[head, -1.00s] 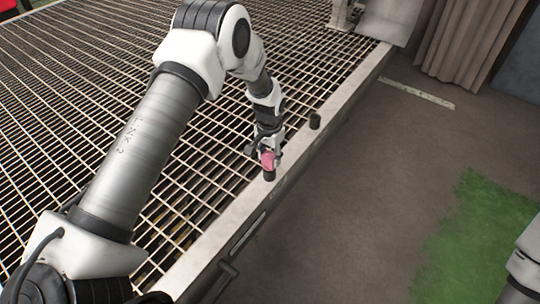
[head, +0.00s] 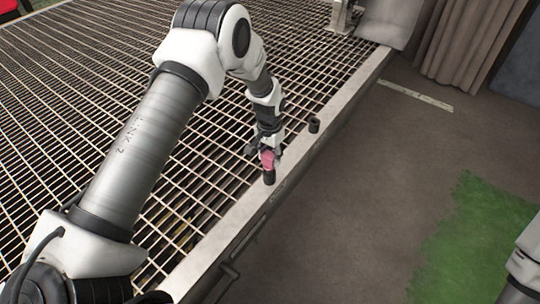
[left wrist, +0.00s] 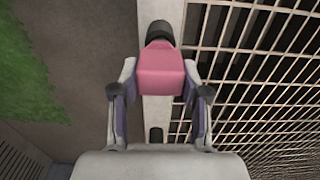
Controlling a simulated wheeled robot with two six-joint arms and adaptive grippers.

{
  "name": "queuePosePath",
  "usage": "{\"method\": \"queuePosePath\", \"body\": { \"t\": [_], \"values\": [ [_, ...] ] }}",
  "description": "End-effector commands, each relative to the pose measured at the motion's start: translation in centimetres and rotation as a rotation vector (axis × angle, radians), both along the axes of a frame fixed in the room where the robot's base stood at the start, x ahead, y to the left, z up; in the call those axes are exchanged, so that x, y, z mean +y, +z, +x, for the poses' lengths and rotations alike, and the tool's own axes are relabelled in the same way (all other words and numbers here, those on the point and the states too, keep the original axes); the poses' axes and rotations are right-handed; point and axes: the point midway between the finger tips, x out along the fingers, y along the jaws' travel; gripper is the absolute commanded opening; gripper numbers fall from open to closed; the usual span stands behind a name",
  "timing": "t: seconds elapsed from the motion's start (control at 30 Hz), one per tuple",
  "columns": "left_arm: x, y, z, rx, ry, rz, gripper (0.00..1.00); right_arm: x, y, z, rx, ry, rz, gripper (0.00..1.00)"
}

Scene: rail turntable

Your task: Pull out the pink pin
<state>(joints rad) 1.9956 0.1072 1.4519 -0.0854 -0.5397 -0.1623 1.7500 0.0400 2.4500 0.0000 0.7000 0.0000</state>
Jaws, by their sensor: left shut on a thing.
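The pink pin (head: 267,161) is between the fingers of my left gripper (head: 264,152), which is shut on it. In the left wrist view the pink pin (left wrist: 160,72) shows as a block with a finger on each side. A short dark cylinder (head: 269,179) on the pale rim shows just below the pin; it also shows in the left wrist view (left wrist: 159,31). I cannot tell whether the pin's lower end is still inside it. My right gripper is out of view; only a piece of my right arm shows at the right edge.
A second dark cylinder (head: 314,126) stands farther along the pale rim (head: 340,102). A wide metal grating (head: 100,70) lies left of the rim. Brown floor with a green patch (head: 485,240) is open on the right. A curtain (head: 470,45) hangs at the back.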

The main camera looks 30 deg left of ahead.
Motion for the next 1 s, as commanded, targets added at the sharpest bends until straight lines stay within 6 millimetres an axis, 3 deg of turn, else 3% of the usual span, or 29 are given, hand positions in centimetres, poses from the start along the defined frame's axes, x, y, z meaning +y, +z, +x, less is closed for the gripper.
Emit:
{"method": "queuePosePath", "body": {
  "t": [0.73, 1.0],
  "values": [
    [0.0, 4.3, 0.0, 0.0, 0.0, 0.0, 0.04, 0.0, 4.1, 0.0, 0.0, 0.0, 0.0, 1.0],
    [0.0, 4.5, 0.0, 0.0, 0.0, 0.0, 0.04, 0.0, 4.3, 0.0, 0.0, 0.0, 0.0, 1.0]
  ]
}}
